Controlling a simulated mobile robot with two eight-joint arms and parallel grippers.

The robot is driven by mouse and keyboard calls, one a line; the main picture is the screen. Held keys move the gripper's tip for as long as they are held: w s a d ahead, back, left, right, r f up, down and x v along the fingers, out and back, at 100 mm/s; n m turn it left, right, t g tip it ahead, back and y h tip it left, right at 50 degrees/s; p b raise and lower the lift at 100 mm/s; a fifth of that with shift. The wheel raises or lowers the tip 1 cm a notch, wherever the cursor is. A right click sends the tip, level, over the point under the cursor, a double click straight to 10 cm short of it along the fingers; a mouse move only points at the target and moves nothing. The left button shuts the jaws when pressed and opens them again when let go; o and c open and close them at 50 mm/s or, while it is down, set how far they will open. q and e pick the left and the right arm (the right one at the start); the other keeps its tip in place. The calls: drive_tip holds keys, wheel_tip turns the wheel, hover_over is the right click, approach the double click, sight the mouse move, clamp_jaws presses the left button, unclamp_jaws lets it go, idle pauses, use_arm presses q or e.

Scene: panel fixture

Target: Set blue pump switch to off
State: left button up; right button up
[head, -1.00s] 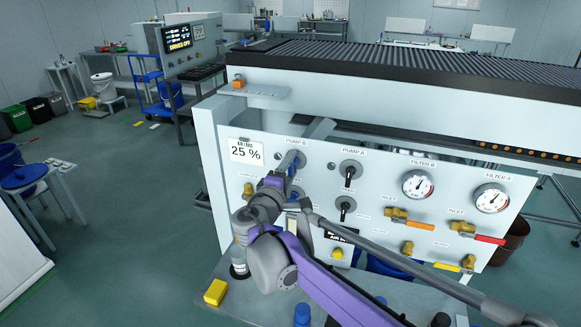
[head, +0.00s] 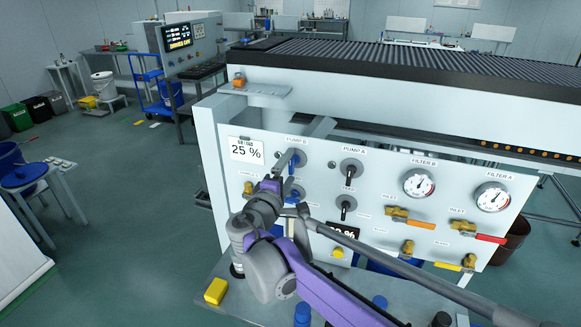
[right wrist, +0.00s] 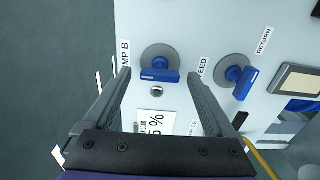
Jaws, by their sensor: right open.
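The blue pump switch, labelled PUMP B, shows in the right wrist view (right wrist: 160,75) as a blue handle on a round grey plate. Its handle lies roughly crosswise in that view. In the head view the PUMP B switch (head: 301,158) is partly hidden behind my right gripper (head: 287,163). The right gripper is open; its two fingers (right wrist: 160,82) stand on either side of the blue handle in the wrist view, with no clear contact visible. My left gripper is out of view.
A second blue handle (right wrist: 240,82) sits right of the fingers in the wrist view. PUMP A's black switch (head: 350,171), gauges (head: 419,183) and several yellow-bodied valves (head: 397,214) share the panel (head: 330,190). A yellow block (head: 215,290) lies on the ledge below.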

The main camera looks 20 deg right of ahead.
drive_tip(key=v, duration=0.9)
drive_tip(key=shift+b, duration=0.3)
drive_tip(key=shift+d, duration=0.1)
drive_tip(key=s+d+f+m+g+y, duration=0.2)
drive_tip(key=s+d+f+m+g, duration=0.15)
drive_tip(key=s+d+f, duration=0.35)
drive_tip(key=s+d+f+m+g+y, duration=0.15)
drive_tip(key=s+d+f+g, duration=0.25)
drive_tip(key=s+f, duration=0.4)
drive_tip(key=s+a+f+m+g+y, duration=0.1)
drive_tip(key=s+a+f+m+y, duration=0.1)
drive_tip(key=s+f, duration=0.3)
drive_tip(key=s+a+f+m+g+y, duration=0.1)
drive_tip(key=s+a+f+m+y, duration=0.1)
drive_tip(key=s+f+m+y, duration=0.2)
wheel_tip(320, 180, down, 2)
drive_tip(key=s, duration=0.2)
drive_tip(key=shift+s+a, duration=0.3)
drive_tip(key=shift+s, duration=0.1)
